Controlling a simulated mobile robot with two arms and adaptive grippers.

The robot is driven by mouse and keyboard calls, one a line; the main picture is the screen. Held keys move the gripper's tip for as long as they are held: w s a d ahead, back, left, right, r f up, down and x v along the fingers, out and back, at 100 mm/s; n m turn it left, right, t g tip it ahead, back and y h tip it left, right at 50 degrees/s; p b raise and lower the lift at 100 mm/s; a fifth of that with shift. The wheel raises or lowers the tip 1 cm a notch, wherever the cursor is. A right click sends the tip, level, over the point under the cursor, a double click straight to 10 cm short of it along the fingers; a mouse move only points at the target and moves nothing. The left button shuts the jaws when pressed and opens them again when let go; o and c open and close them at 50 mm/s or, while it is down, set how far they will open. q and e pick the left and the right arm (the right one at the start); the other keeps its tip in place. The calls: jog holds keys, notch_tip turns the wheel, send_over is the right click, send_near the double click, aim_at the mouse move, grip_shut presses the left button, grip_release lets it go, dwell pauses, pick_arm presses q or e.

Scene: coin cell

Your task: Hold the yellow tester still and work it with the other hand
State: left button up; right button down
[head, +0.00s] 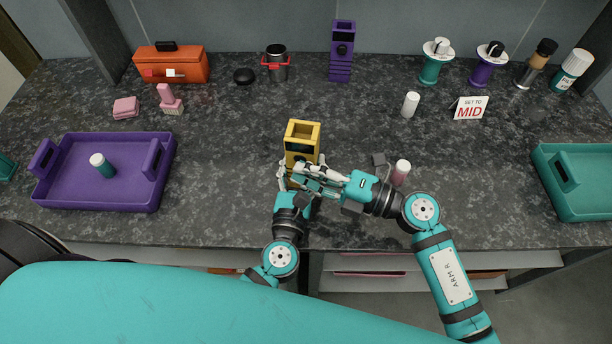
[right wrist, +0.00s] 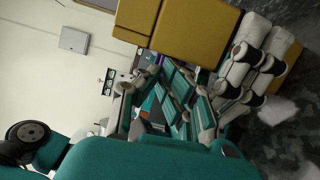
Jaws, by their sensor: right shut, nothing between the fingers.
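The yellow tester (head: 303,131) stands upright near the front middle of the counter, with an open box-like top and a dark panel on its front. It also fills the top of the right wrist view (right wrist: 190,28). My left gripper (head: 293,181) reaches up from the front, its pale fingers closed about the tester's lower part. Those fingers also press near the yellow body in the right wrist view (right wrist: 250,65). My right gripper (head: 305,174) comes from the right, shut and empty, its fingertips at the tester's front. It hides the tester's lower front; contact there is unclear.
A sign reading "SET TO MID" (head: 471,108) stands behind right. A purple tray (head: 67,196) holds a teal bottle (head: 102,166). A teal tray (head: 590,203) is at right.

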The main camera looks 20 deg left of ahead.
jog(key=shift+w, duration=0.55)
jog(key=shift+d, duration=0.2)
pick_arm(q)
jog(key=shift+f, duration=0.1)
pick_arm(e)
jog(key=s+d, duration=0.1)
jog(key=d, duration=0.6)
jog(key=shift+s+d, duration=0.25)
jog(key=shift+d, duration=0.05)
pick_arm(q)
jog(key=o, duration=1.4)
pick_arm(e)
jog(key=shift+a, duration=0.1)
